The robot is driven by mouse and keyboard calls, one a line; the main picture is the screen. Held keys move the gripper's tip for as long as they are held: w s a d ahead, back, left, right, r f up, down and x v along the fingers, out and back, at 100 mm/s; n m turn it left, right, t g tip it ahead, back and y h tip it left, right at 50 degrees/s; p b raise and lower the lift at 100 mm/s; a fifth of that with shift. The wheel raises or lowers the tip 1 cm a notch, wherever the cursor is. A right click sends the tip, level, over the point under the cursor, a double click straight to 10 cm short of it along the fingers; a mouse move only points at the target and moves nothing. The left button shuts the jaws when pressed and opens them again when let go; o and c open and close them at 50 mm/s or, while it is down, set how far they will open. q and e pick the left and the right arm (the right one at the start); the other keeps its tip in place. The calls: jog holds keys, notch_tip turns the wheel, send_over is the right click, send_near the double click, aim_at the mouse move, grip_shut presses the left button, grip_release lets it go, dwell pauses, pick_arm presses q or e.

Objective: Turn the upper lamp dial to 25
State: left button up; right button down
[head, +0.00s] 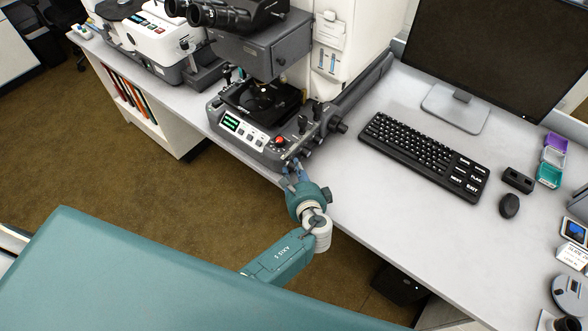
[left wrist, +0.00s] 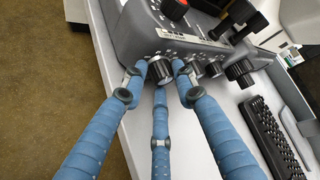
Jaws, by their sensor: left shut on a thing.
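The infrared microscope (head: 262,115) stands on the bench, with a lit green display and a red button on its base. In the left wrist view a row of dark dials runs along the front side of its base (left wrist: 130,35). My left gripper (head: 292,164) reaches this side from below. In the left wrist view its blue fingers (left wrist: 158,72) are closed around the leftmost dial (left wrist: 160,67), which has a pale ridged rim. The other dials (left wrist: 193,70) sit free just right of the fingers. The dial markings and the value set are too small to read. My right gripper is not in view.
A larger black knob (left wrist: 240,71) sticks out right of the dials. A keyboard (head: 425,155), a monitor (head: 490,50) and a mouse (head: 509,205) are on the bench to the right. The bench top between microscope and keyboard is clear.

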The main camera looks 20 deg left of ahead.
pick_arm(q)
jog(key=shift+w+d+r, duration=0.2)
jog(key=shift+w+r, duration=0.1)
jog(key=shift+r, duration=0.1)
jog(key=o, duration=1)
jog(key=shift+o, duration=0.2)
jog(key=shift+f, duration=0.1)
jog(key=shift+s+f, duration=0.1)
jog(key=shift+f, duration=0.05)
jog(key=v, duration=1.2)
